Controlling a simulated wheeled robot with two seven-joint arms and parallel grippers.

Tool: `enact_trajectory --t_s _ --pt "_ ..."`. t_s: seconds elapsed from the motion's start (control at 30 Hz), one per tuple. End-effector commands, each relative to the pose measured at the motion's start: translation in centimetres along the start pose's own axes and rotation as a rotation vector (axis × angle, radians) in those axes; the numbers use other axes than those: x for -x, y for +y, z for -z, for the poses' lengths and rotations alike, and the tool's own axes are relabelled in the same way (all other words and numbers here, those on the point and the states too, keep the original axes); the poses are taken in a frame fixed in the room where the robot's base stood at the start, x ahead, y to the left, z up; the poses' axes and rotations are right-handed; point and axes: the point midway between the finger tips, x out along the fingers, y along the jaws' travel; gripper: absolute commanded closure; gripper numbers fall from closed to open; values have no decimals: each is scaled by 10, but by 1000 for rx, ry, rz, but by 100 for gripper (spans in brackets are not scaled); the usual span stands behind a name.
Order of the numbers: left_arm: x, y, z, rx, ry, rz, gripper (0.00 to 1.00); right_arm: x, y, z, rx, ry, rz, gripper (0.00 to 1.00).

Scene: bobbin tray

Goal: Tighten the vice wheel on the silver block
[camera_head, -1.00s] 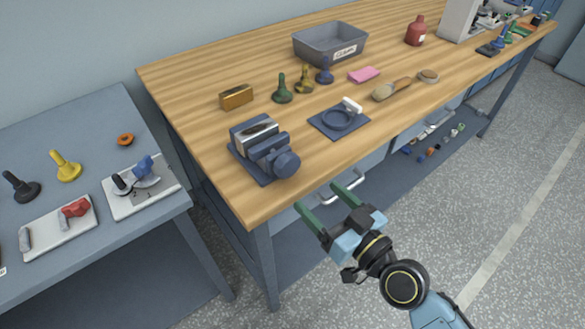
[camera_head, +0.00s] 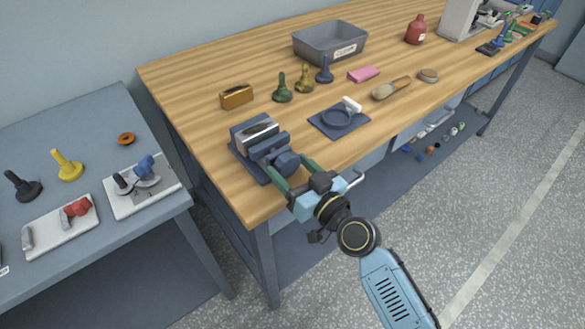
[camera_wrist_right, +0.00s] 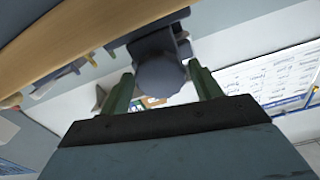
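The blue vice (camera_head: 262,150) sits at the near left corner of the wooden bench, with the silver block (camera_head: 257,133) between its jaws. Its round blue wheel (camera_head: 287,163) faces the front edge. My right gripper (camera_head: 293,172) is at the wheel, with its green fingers apart on either side of it. In the right wrist view, the wheel (camera_wrist_right: 160,76) shows between the two open fingers (camera_wrist_right: 163,88); I cannot tell whether they touch it. My left gripper is not in view.
A blue fixture with a white handle (camera_head: 338,118) lies right of the vice. A brass block (camera_head: 237,96), several coloured knobs (camera_head: 283,90) and a grey bin (camera_head: 330,43) stand behind. A lower grey table (camera_head: 80,130) is at left.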

Motion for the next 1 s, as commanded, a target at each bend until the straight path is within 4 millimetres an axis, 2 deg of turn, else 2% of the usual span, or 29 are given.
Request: enact_trajectory --t_s 0.03,0.23,0.27,0.67,1.0 --pt "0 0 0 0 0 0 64 0 0 0 0 0 0 43" --pt "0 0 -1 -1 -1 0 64 0 0 0 0 0 0 69" --pt "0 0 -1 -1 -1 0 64 0 0 0 0 0 0 71" --pt "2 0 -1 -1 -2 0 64 0 0 0 -88 0 1 71" --pt "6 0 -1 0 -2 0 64 0 -1 1 -364 0 1 71"
